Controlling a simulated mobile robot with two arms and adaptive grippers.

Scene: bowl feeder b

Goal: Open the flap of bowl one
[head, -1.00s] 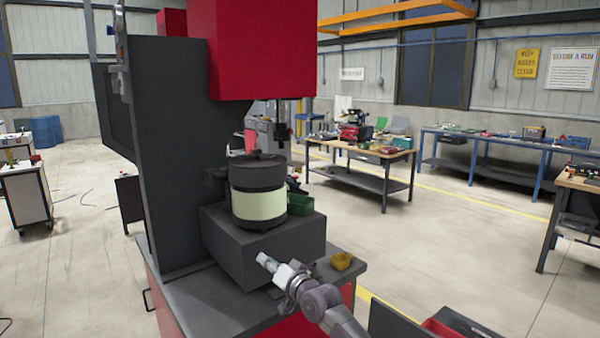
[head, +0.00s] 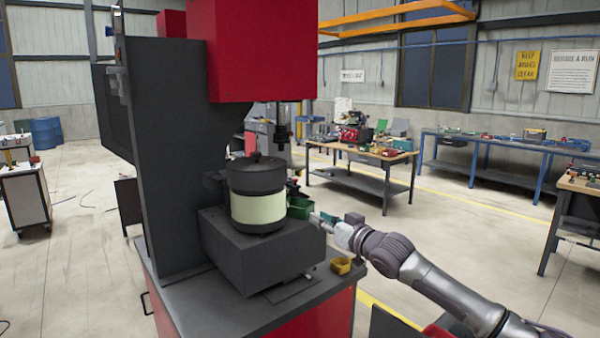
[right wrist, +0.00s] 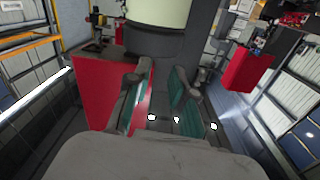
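The bowl feeder (head: 258,208), a black lidded bowl with a cream band, stands upright on a dark box base (head: 262,250) on the machine's grey bench. Its cream band also shows at the top of the right wrist view (right wrist: 158,12). I cannot make out the flap clearly in either view. My left gripper is not in view.
A small yellow bin (head: 341,266) is on the bench's right edge. The red machine head (head: 262,50) overhangs the bowl, and its dark column (head: 165,150) stands on the left.

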